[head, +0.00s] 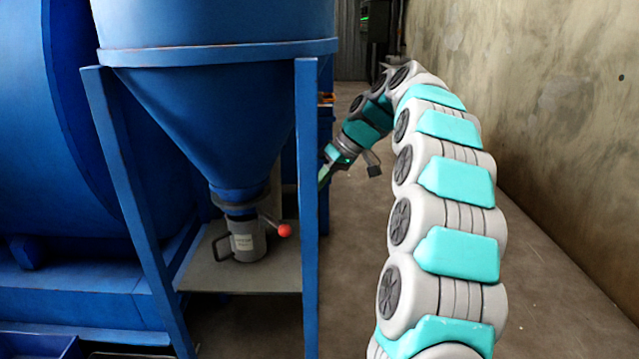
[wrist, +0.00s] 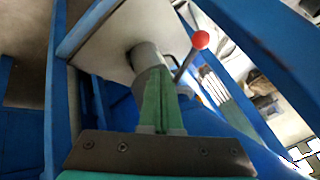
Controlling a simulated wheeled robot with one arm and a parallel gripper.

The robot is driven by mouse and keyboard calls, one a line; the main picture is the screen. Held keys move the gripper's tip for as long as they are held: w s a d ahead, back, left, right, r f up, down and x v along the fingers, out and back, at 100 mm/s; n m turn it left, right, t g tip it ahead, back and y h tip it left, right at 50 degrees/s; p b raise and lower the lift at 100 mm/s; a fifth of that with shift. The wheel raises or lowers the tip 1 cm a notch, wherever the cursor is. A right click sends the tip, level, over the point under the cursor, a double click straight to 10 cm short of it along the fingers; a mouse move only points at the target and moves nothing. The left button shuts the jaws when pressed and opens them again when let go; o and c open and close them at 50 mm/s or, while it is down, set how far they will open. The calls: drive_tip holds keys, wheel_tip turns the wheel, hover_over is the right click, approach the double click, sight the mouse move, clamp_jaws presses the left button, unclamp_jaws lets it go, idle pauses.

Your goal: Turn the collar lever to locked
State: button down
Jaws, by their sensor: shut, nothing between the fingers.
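The collar lever is a thin rod ending in a red ball knob (head: 284,230). It sticks out to the right of the collar below the blue hopper cone (head: 225,120). A grey pot (head: 247,241) with a side handle and a pale label stands under the collar. My gripper (head: 323,174) is behind and right of the front blue post, partly hidden by it, above and apart from the knob. In the wrist view my gripper's green fingers (wrist: 157,76) are shut and empty, overlapping the grey pot (wrist: 147,57). The red knob (wrist: 200,40) is to their upper right.
The blue posts (head: 308,210) of the hopper stand flank the pot. The pot rests on a pale shelf (head: 215,275). A large blue drum (head: 30,120) fills the left. The floor on the right is clear up to the concrete wall (head: 560,150).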

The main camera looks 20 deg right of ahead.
drive_tip(key=a+f, duration=0.3)
drive_tip(key=a, duration=0.3)
drive_tip(key=shift+s+f+b, duration=0.3)
drive_tip(key=shift+s+b, duration=0.05)
drive_tip(key=shift+s, duration=0.05)
drive_tip(key=shift+s+a, duration=0.6)
drive_tip(key=shift+a, duration=0.3)
